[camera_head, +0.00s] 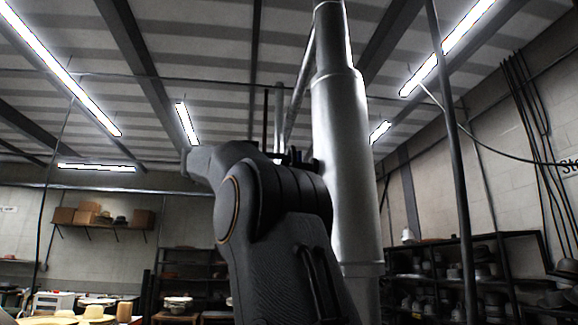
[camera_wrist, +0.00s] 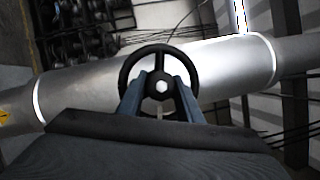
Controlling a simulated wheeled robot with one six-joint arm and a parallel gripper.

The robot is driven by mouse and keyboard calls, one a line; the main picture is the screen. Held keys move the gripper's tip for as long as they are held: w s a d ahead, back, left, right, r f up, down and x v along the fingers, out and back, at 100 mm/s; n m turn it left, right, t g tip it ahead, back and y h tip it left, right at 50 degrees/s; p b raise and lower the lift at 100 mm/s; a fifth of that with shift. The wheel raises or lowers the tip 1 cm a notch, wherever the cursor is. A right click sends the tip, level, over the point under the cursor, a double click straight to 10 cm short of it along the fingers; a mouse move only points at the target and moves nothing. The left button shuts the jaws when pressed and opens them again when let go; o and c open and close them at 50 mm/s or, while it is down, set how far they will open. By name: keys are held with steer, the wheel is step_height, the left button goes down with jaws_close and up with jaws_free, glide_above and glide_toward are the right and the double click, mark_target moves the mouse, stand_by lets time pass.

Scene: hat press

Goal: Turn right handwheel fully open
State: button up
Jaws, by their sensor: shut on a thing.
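In the wrist view a black round handwheel (camera_wrist: 160,50) with a pale hexagonal nut at its hub is in front of a thick silver pipe (camera_wrist: 215,68). My gripper (camera_wrist: 160,85) has its two blue-grey fingers at the lower half of the wheel, one on each side of the hub, and is shut on the wheel. The exact contact points of the fingertips are hard to see. In the head view the handwheel and my gripper are hidden; my dark arm stands in front of the large silver pipe (camera_head: 345,170).
A thin dark vertical pole (camera_head: 455,150) stands right of the silver pipe. Shelves with hats (camera_head: 440,280) are at the right back, and a wall shelf with boxes (camera_head: 95,215) is at the left. Cables (camera_head: 530,120) hang on the right wall.

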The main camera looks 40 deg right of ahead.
steer(key=shift+r, duration=0.1)
stand_by(0.3)
steer(key=o, duration=0.8)
steer(key=shift+w+a, duration=0.1)
steer(key=shift+a, duration=0.1)
steer(key=shift+c, duration=0.2)
steer(key=shift+d, duration=0.1)
steer(key=b+v, duration=0.2)
steer(key=v, duration=0.5)
steer(key=shift+a+b, duration=0.3)
steer(key=shift+a, duration=0.1)
steer(key=shift+w, duration=0.1)
